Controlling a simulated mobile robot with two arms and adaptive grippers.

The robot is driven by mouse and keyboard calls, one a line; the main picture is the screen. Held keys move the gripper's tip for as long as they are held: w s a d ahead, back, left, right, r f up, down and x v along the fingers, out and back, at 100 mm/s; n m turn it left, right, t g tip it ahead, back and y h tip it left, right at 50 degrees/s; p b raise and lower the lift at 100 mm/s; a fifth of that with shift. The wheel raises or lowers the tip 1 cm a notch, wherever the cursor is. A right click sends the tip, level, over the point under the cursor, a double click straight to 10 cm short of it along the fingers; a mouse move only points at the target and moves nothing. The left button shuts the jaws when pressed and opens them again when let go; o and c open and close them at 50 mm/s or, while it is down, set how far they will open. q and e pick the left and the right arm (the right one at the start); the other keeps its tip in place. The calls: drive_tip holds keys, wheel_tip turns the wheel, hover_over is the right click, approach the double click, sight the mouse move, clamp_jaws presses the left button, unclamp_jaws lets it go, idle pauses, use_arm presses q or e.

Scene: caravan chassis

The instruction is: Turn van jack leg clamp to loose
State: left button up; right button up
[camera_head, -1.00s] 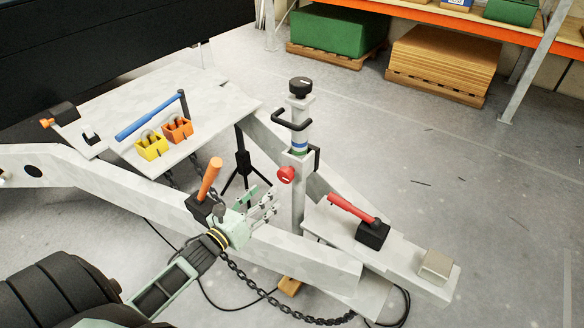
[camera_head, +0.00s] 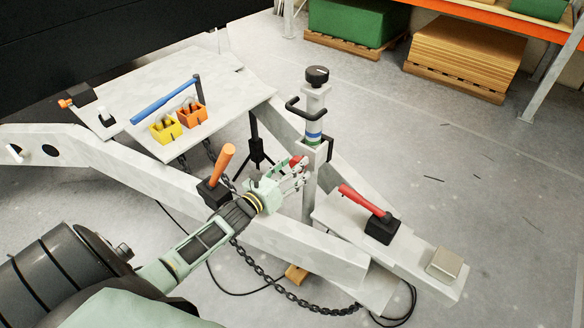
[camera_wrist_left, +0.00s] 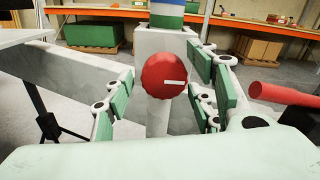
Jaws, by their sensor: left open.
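The jack leg clamp is a round red knob with a white line (camera_wrist_left: 165,75) on the white jack post. In the left wrist view its line runs roughly level, and the knob sits between my open left fingers, with no finger clearly touching it. In the head view the red knob (camera_head: 299,162) is partly hidden by my left gripper (camera_head: 296,178), whose fingers reach up to it. The white jack post (camera_head: 313,195) stands upright with a black top knob (camera_head: 317,76), a black crank handle and blue and green bands. My right gripper is not in view.
An orange-handled lever (camera_head: 223,165) stands close to my left wrist. A red lever (camera_head: 362,200) on a black block lies right of the post. A chain (camera_head: 262,282) hangs below the frame. A blue bar and yellow and orange sockets are on the white plate (camera_head: 150,97).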

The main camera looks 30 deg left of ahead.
use_arm(q)
drive_tip(key=c, duration=0.8)
drive_tip(key=shift+c, duration=1.3)
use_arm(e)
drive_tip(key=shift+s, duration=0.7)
